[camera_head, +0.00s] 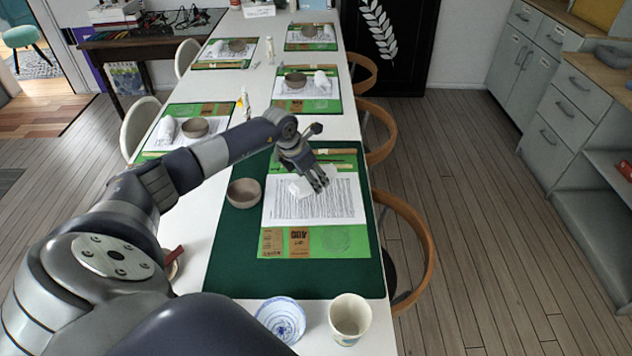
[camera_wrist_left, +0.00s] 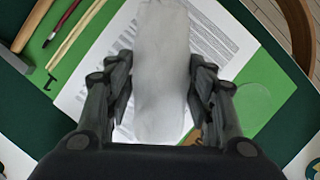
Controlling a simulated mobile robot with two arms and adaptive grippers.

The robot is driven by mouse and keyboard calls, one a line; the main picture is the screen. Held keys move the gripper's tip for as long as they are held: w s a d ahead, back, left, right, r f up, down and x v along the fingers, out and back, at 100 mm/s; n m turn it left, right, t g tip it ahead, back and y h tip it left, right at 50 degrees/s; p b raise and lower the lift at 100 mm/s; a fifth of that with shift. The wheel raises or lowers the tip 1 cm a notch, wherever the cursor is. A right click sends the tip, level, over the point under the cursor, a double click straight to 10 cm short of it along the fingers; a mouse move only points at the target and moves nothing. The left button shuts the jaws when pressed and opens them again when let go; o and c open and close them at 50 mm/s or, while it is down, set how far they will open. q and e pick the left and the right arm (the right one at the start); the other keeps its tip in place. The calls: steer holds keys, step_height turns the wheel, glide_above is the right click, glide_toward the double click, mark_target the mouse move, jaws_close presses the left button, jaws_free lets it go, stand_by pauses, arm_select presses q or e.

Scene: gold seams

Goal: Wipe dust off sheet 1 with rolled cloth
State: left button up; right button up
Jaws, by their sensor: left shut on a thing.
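A white printed sheet (camera_head: 318,203) lies on the green mat (camera_head: 348,243) at the nearest place setting, over a dark green cloth. My left gripper (camera_head: 318,184) is above the sheet's upper middle. In the left wrist view, my left gripper (camera_wrist_left: 160,95) is shut on the white rolled cloth (camera_wrist_left: 160,60), with a finger on each side of it. The cloth covers part of the sheet (camera_wrist_left: 215,40). In the head view the cloth (camera_head: 299,187) shows only partly beside the fingers. Whether it touches the sheet I cannot tell. My right gripper is in neither view.
A brown bowl (camera_head: 243,193) stands left of the sheet. A blue-white dish (camera_head: 281,320) and a cup (camera_head: 349,318) stand at the near edge. Other settings with bowls line the far table. Chairs (camera_head: 405,240) stand along the right side.

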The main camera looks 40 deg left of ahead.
arm_select(q)
steer(key=shift+a+r+p, duration=0.1)
steer(key=shift+r+p, duration=0.25)
steer(key=shift+r, duration=0.95)
